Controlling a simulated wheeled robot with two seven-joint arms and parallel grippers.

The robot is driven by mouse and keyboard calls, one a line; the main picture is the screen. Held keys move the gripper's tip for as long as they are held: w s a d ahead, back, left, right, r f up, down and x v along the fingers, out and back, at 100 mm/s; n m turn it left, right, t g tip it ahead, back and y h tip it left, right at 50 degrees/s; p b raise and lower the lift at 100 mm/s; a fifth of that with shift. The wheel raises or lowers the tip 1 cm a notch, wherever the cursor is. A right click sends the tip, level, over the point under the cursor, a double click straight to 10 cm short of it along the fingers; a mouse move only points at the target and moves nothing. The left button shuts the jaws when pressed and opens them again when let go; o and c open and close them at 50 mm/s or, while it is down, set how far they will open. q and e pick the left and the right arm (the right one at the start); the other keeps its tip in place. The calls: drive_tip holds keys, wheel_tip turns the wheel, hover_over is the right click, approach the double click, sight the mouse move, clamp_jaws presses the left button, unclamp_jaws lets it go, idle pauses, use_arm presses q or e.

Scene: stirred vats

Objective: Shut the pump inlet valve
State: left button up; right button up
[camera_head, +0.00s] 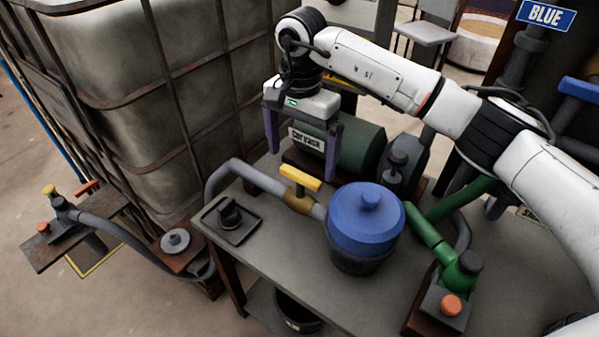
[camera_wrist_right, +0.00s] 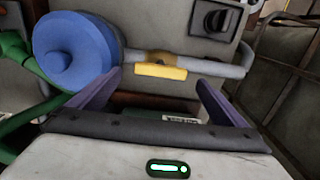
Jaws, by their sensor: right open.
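The valve has a yellow lever handle (camera_head: 300,178) on a brass body (camera_head: 297,201), set in a grey pipe (camera_head: 260,180) that runs to the blue-lidded pot. The handle lies roughly along the pipe; it also shows in the right wrist view (camera_wrist_right: 160,71). My right gripper (camera_head: 302,164) is open and empty, its purple fingers pointing down. It hangs above and behind the handle, with the handle in front of the gap between the fingertips in the right wrist view (camera_wrist_right: 158,80). I see no contact. My left gripper is not in view.
A blue-lidded pot (camera_head: 365,220) stands right of the valve. A green motor (camera_head: 360,148) sits behind it. A black knob on a plate (camera_head: 231,217) is at left on the grey table (camera_head: 285,255). Green pipes (camera_head: 430,235) and a caged tank (camera_head: 130,90) flank the table.

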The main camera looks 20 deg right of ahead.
sight(300, 174)
wheel_tip(300, 174, down, 7)
drive_tip(key=shift+r, duration=0.1)
idle(0.3)
drive_tip(key=c, duration=1)
